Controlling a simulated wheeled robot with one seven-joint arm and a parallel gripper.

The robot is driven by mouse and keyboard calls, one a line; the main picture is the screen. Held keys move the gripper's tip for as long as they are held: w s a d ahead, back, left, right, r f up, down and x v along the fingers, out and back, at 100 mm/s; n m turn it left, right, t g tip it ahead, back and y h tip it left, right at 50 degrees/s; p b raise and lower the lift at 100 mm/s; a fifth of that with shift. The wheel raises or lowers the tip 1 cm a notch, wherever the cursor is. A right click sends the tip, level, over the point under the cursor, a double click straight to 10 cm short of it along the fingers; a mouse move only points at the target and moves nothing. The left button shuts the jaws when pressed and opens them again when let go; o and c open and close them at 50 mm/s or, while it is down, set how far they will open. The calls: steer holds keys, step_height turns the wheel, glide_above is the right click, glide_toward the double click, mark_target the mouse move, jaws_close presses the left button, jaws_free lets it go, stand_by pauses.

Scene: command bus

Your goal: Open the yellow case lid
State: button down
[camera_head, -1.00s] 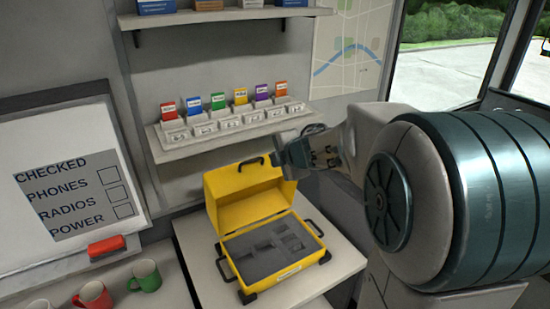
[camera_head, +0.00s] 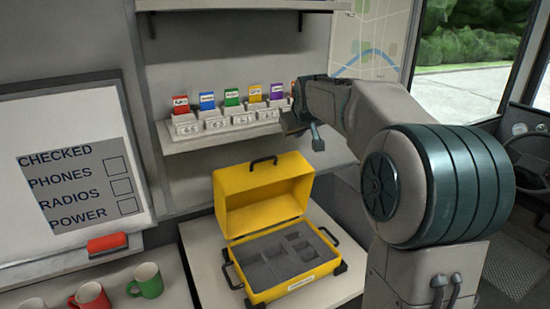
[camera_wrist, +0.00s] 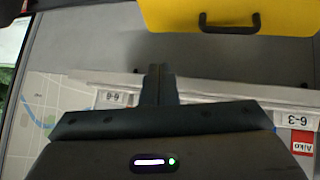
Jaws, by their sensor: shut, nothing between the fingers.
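The yellow case (camera_head: 283,285) stands on a white table, and its grey foam insert with cut-out slots shows. Its yellow lid (camera_head: 263,193) stands raised at the back, tilted open, with a black handle (camera_head: 262,161) on top. In the wrist view the lid (camera_wrist: 190,15) and its black handle (camera_wrist: 230,28) show at the top. My gripper (camera_head: 318,142) is above and to the right of the lid, in front of the card shelf, apart from the case. In the wrist view my gripper's fingers (camera_wrist: 158,70) are together with nothing between them.
A shelf (camera_head: 215,137) with several coloured cards and numbered holders is on the wall behind; my gripper is close to its right part. A whiteboard (camera_head: 75,180) is at left. A red mug (camera_head: 92,298) and a green mug (camera_head: 147,280) stand left of the case.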

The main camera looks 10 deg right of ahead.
steer(key=w+a+f+y, duration=0.1)
steer(key=w+f, duration=0.1)
steer(key=w+a+f+p, duration=0.1)
steer(key=w+a+f, duration=0.1)
steer(key=f, duration=0.1)
steer(key=w+a+f+m+g+y, duration=0.1)
steer(key=w+a+f, duration=0.1)
steer(key=f, duration=0.1)
steer(key=shift+w+a+y+p, duration=0.2)
steer(key=shift+a+y+p, duration=0.05)
steer(key=shift+y+p, duration=0.1)
stand_by(0.3)
